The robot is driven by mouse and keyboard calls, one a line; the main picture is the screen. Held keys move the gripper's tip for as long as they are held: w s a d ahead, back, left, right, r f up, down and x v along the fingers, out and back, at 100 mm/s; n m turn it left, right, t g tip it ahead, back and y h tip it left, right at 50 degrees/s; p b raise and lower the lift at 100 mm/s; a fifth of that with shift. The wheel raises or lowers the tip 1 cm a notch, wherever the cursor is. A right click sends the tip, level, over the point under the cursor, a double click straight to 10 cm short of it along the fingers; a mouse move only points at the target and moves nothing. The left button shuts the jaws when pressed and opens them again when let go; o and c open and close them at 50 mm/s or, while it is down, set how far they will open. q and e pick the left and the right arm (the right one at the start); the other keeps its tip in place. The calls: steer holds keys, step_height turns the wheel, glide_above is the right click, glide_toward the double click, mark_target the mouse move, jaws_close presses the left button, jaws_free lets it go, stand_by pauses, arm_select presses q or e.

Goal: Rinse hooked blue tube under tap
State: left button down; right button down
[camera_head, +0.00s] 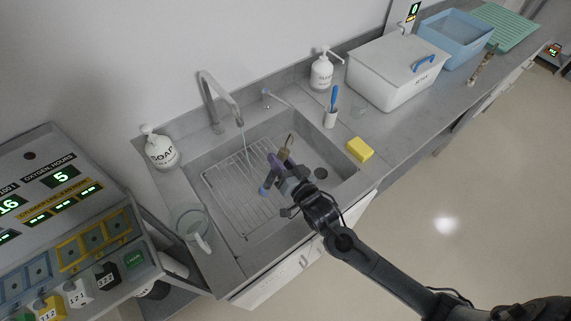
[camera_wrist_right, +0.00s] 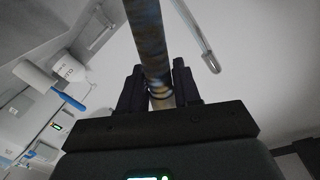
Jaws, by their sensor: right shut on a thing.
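The hooked blue tube (camera_head: 269,178) is over the sink in the head view. Its upper end is brownish and curves into a hook. My right gripper (camera_head: 285,177) is shut on it. In the right wrist view the tube (camera_wrist_right: 148,40) runs up from between the finger pads of the gripper (camera_wrist_right: 158,92), with brownish patches over its blue surface. The tap (camera_head: 221,94) stands behind the sink, and a thin stream of water falls from its spout. The tube is to the right of the stream; I cannot tell whether they touch. The tap spout (camera_wrist_right: 208,60) also shows in the wrist view. My left gripper is not in view.
The sink (camera_head: 235,243) holds a wire rack (camera_head: 228,190).

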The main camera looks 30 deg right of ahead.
steer(key=w+a+f+b, duration=0.2)
steer(key=w+a+b, duration=0.3)
steer(key=w, duration=0.5)
steer(key=shift+w+f+b, duration=0.15)
steer(key=shift+w+b, duration=0.25)
steer(key=shift+b, duration=0.25)
steer(key=shift+d, duration=0.15)
stand_by(0.5)
steer(key=shift+w+d, duration=0.25)
steer(key=shift+d, duration=0.15)
steer(key=shift+a, duration=0.15)
